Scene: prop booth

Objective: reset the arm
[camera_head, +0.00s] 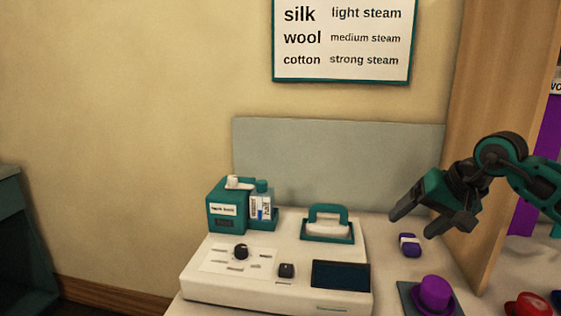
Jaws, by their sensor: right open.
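My right gripper (422,222) comes in from the right on its teal and black arm (500,158). It is open and empty, its fingers apart in the air above the table, right of the white steam machine (200,286). My left gripper is out of the picture. The machine has a dark knob (241,251), a small dark switch (286,270), a dark screen (341,275) and a teal-handled iron-like piece (327,222) on its top.
A teal box (226,210) and a bottle (262,202) stand at the machine's back left. A small purple object (410,245) lies below my right gripper. A purple hat (434,295) sits in front. A wooden panel (495,100) stands close behind my right arm. A red hat (528,305) is at right.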

